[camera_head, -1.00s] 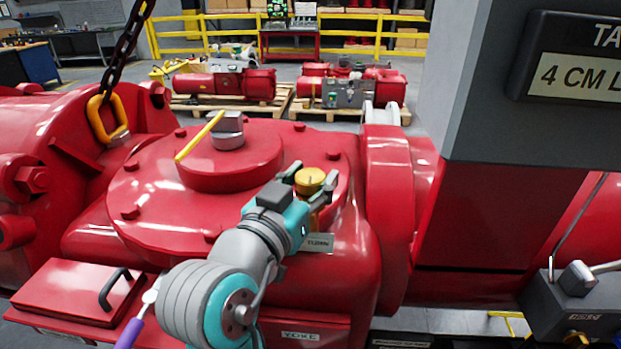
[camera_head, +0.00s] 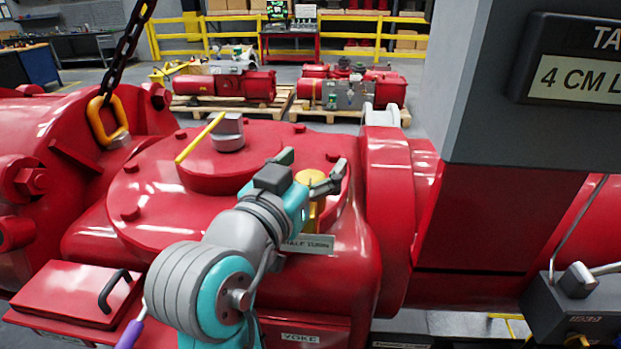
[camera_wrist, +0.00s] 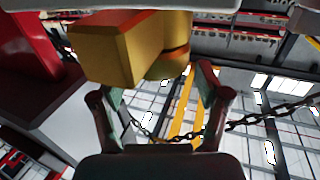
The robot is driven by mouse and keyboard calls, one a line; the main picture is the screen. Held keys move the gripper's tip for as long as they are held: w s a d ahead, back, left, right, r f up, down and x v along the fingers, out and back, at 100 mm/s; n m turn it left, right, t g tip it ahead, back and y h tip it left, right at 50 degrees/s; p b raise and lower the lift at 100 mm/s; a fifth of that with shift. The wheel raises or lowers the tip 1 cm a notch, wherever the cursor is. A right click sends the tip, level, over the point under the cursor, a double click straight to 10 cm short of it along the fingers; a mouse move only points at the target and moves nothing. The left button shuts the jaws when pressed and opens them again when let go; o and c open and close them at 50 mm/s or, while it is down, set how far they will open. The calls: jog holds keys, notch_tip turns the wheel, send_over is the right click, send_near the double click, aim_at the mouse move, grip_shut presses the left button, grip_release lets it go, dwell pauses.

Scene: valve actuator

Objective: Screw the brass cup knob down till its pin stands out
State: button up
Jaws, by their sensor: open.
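The brass cup knob (camera_head: 316,211) stands on the red actuator housing at its front right. My wrist and palm hide much of it in the head view. My gripper (camera_head: 312,162) is open, with its two fingers spread at the knob's upper end and no grip visible. In the wrist view, brass parts (camera_wrist: 125,48), a square block and a rounded piece with an orange band, fill the top centre. My gripper (camera_wrist: 160,82) shows there with its fingers apart, below the brass. The knob's pin cannot be made out.
A plate reading HALF TURN (camera_head: 308,243) sits below the knob. A grey hub with a yellow pointer (camera_head: 228,132) stands on the round red cover (camera_head: 150,190). A chain (camera_head: 127,42) hangs at the left. A grey column (camera_head: 480,90) stands at the right.

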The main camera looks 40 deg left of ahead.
aim_at(311, 177)
notch_tip(311, 177, up, 7)
jog(key=shift+r, duration=0.1)
dwell(0.3)
